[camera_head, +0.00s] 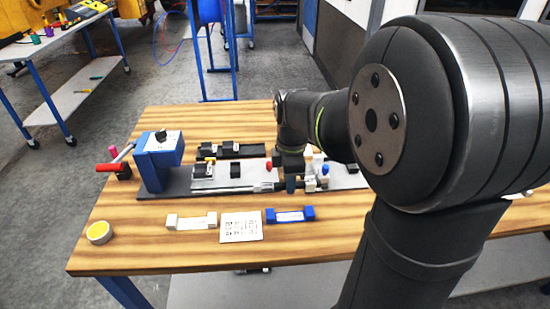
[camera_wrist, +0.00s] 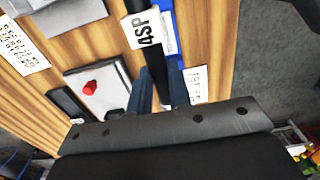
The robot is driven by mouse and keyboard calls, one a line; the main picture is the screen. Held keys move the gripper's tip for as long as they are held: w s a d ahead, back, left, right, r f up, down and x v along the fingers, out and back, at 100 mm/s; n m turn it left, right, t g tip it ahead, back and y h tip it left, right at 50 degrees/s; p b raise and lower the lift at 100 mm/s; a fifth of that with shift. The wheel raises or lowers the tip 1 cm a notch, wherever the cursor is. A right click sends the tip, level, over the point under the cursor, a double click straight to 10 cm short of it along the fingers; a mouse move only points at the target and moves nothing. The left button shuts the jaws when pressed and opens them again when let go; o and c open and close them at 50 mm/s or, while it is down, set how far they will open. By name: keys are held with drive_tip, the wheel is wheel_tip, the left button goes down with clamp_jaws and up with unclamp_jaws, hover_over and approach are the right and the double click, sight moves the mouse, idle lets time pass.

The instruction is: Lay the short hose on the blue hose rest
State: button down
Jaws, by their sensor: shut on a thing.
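My gripper (camera_head: 290,184) is shut on the short hose, above the table in front of the grey fixture plate. In the wrist view the black hose (camera_wrist: 154,70) runs between my two blue-grey fingers (camera_wrist: 160,92). A white tag marked "4SP" (camera_wrist: 146,29) is on it. In the head view a silver fitting (camera_head: 263,187) shows left of the fingers. The blue hose rest (camera_head: 290,215) lies on the table nearer the front, apart from the hose; its blue edge (camera_wrist: 170,38) shows partly hidden behind the hose in the wrist view.
A white rest (camera_head: 191,221) and a printed card (camera_head: 241,227) lie left of the blue one. A yellow-topped round tin (camera_head: 99,233) is at the front left. A blue box (camera_head: 160,160) with a red handle stands at the left. A red knob (camera_wrist: 90,88) stands up behind the hose.

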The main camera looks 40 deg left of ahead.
drive_tip(key=shift+s+d+f, duration=0.15)
drive_tip(key=shift+d, duration=0.2)
drive_tip(key=shift+s+d+f, duration=0.15)
drive_tip(key=shift+d, duration=0.2)
drive_tip(key=shift+f, duration=0.15)
drive_tip(key=shift+f, duration=2.65)
drive_tip(key=shift+f, duration=0.65)
drive_tip(key=c, duration=1.3)
unclamp_jaws()
drive_tip(key=shift+o, duration=0.2)
wheel_tip(320, 180, up, 7)
drive_tip(key=shift+f, duration=0.1)
